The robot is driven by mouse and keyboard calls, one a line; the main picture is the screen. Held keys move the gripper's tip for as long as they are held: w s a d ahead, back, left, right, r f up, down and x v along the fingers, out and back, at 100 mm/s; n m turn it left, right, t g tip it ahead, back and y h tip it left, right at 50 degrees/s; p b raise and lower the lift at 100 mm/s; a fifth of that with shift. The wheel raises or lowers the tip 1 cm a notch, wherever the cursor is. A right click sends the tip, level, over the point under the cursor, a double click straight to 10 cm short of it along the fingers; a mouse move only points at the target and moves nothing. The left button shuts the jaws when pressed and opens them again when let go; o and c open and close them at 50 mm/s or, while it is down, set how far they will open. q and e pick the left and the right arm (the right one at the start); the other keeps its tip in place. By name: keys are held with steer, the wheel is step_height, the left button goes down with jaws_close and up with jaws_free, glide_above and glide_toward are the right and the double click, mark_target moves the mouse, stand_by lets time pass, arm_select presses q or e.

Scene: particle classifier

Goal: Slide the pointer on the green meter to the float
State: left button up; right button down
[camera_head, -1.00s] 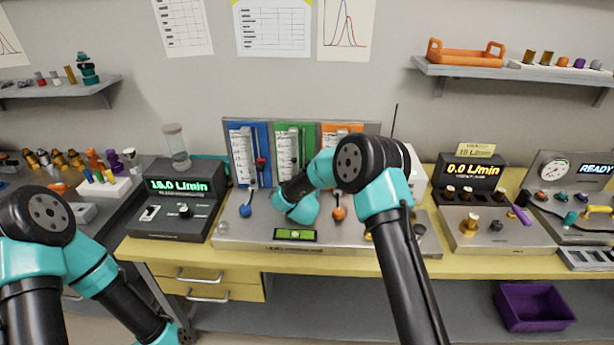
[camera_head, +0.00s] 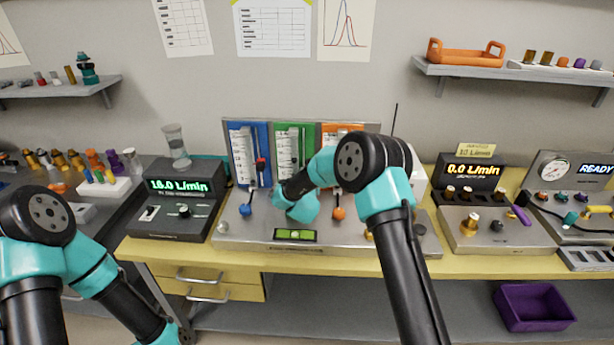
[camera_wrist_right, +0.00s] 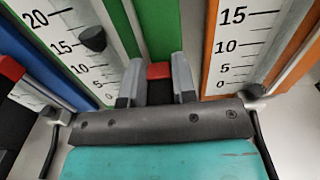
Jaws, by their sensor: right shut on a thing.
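The green meter (camera_head: 294,150) stands between the blue and orange meters on the grey panel, partly hidden by my right arm in the head view. In the right wrist view its green board (camera_wrist_right: 157,25) is close. Its scale runs from 0 to 20, and a dark float (camera_wrist_right: 93,38) sits in the clear tube near the 15 mark. My right gripper (camera_wrist_right: 160,85) is shut on the red pointer (camera_wrist_right: 160,71), low on the board near the scale's 0 end, well below the float. The right gripper is hidden in the head view. My left gripper is out of view.
The blue meter (camera_head: 249,150) with its own red pointer (camera_head: 261,163) is close on the left. The orange meter (camera_wrist_right: 212,60) is close on the right. Blue (camera_head: 245,211) and orange (camera_head: 338,213) knobs and a green level (camera_head: 295,235) are on the base below.

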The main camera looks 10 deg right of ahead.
mark_target(307, 155)
step_height(307, 155, up, 6)
steer(key=shift+f, duration=0.1)
steer(key=c, duration=1.2)
jaws_free()
steer(key=shift+s, duration=0.1)
steer(key=v, duration=1.7)
steer(key=shift+s, duration=0.15)
steer(key=shift+a, duration=0.1)
